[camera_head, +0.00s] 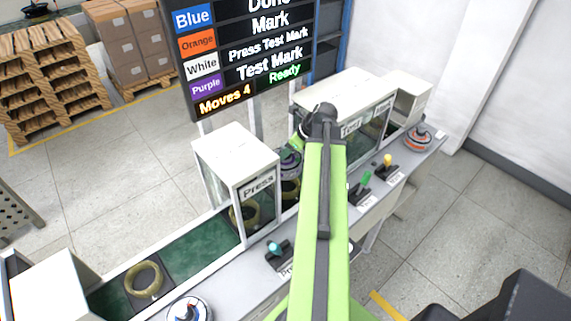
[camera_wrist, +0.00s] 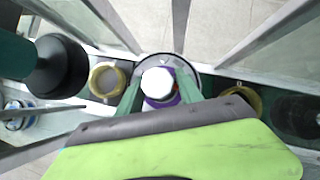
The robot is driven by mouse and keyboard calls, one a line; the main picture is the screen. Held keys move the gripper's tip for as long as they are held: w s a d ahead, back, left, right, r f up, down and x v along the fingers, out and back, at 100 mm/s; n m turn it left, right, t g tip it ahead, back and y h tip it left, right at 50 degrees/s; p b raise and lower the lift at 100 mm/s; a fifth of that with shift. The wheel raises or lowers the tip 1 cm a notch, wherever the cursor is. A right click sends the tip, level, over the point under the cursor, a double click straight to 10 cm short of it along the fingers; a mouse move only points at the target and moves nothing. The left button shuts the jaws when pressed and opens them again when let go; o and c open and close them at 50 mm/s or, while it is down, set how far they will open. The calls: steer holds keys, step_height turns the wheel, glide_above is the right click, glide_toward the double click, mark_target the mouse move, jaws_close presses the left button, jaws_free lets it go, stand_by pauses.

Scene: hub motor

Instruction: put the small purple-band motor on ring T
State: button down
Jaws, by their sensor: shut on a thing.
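My gripper (camera_wrist: 160,97) is shut on the small motor with the purple band (camera_wrist: 161,101), green fingers on either side of its white top. In the head view the purple-band motor (camera_head: 290,163) is beside my arm, between the Press box and the Test box. Another tan ring (camera_head: 245,214) is inside the Press box, and one (camera_head: 143,279) lies on the green belt at left. In the wrist view, rings show at left (camera_wrist: 107,81) and right (camera_wrist: 243,97). No letter is readable on any ring.
The Press box (camera_head: 258,185) and Test box (camera_head: 350,128) flank the motor. Levers (camera_head: 278,250) (camera_head: 365,183) (camera_head: 387,165) stand along the front ledge. An orange-band motor (camera_head: 418,138) is at far right, another motor (camera_head: 188,311) at front left. The sign (camera_head: 245,55) reads Purple: Test, Mark.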

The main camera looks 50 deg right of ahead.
mark_target(293, 161)
step_height(293, 161, down, 9)
steer(key=b, duration=0.7)
steer(key=shift+d+r+b, duration=0.1)
steer(key=shift+b, duration=0.25)
steer(key=shift+s+r, duration=0.1)
steer(key=shift+r, duration=0.05)
steer(key=c, duration=0.8)
jaws_free()
steer(key=shift+o, duration=0.2)
steer(key=shift+s+r+p, duration=0.1)
steer(key=shift+r+p, duration=0.15)
steer(key=shift+p, duration=0.15)
steer(key=p+v, duration=0.9)
steer(key=v, duration=0.1)
steer(key=shift+r, duration=0.35)
steer(key=shift+s+d+r+p, duration=0.1)
steer(key=shift+s+r+p, duration=0.2)
steer(key=shift+s, duration=0.1)
